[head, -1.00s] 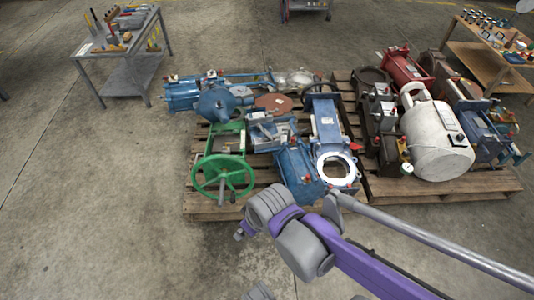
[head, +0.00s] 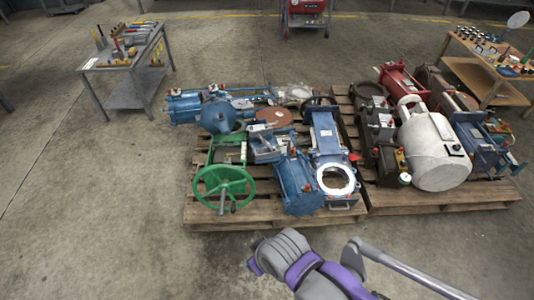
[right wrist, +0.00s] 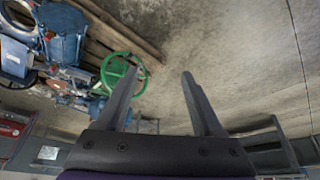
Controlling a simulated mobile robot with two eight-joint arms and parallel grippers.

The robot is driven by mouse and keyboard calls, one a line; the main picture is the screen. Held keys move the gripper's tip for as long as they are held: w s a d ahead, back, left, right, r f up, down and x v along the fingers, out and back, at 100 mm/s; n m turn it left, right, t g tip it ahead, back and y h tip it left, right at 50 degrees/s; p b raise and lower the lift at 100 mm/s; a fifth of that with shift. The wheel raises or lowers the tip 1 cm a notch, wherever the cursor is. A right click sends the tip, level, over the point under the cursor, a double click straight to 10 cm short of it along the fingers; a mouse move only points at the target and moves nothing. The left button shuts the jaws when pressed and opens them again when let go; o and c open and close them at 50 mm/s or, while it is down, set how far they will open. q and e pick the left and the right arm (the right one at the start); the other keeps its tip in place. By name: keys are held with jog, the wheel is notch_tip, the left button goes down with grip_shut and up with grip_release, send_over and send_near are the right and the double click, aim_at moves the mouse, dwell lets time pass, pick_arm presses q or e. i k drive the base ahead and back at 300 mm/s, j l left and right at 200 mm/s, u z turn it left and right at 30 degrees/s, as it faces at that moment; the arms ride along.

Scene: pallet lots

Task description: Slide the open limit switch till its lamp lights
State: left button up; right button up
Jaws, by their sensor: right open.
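Two wooden pallets (head: 225,216) carry blue, green, red, dark and white valves and machine parts. I cannot pick out the limit switch or a lit lamp for certain; the small boxes and coloured knobs are too small to tell. A blue gate valve (head: 324,135) with a bright round flange lies near the middle, and a green frame with a handwheel (head: 225,188) stands at the front left. My right gripper (right wrist: 160,73) is open and empty, its fingers apart; the green handwheel (right wrist: 119,72) shows behind its left finger. My left gripper is out of view.
A grey tool table (head: 125,68) stands at the back left and a wooden bench (head: 475,68) at the back right. A red cart (head: 305,15) stands at the far back. The concrete floor (head: 90,220) at left and front is clear.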

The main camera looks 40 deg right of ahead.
aim_at(262, 154)
jog(key=i+l+z, duration=0.5)
jog(key=l, duration=0.3)
jog(key=i+l+z, duration=0.45)
jog(key=i+l, duration=0.15)
